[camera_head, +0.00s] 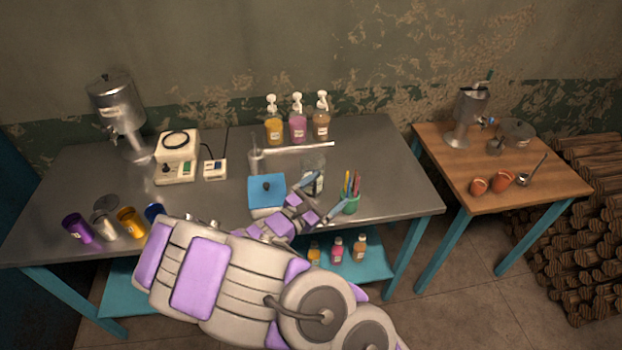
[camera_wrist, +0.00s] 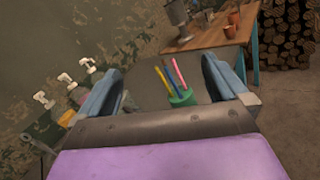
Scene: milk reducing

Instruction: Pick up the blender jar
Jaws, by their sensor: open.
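A clear, see-through container (camera_head: 314,164), which looks like the blender jar, stands on the grey metal table right of centre in the head view. My gripper (camera_head: 325,196) is open beside it, with the upper finger overlapping its lower part. I cannot tell whether they touch. In the wrist view my gripper (camera_wrist: 163,88) shows both fingers spread wide with nothing held. The jar is not clearly visible there; the left finger may hide it. A green cup with coloured straws (camera_head: 351,203) stands just beyond the lower fingertip; it also shows between the fingers in the wrist view (camera_wrist: 183,98).
A blue-topped box (camera_head: 266,193) sits beside my arm. Pump bottles (camera_head: 297,125) stand at the back edge. A cream appliance (camera_head: 176,160) and a metal dispenser (camera_head: 120,115) stand left. Coloured cups (camera_head: 131,222) lie at front left. A wooden table (camera_head: 520,165) stands right.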

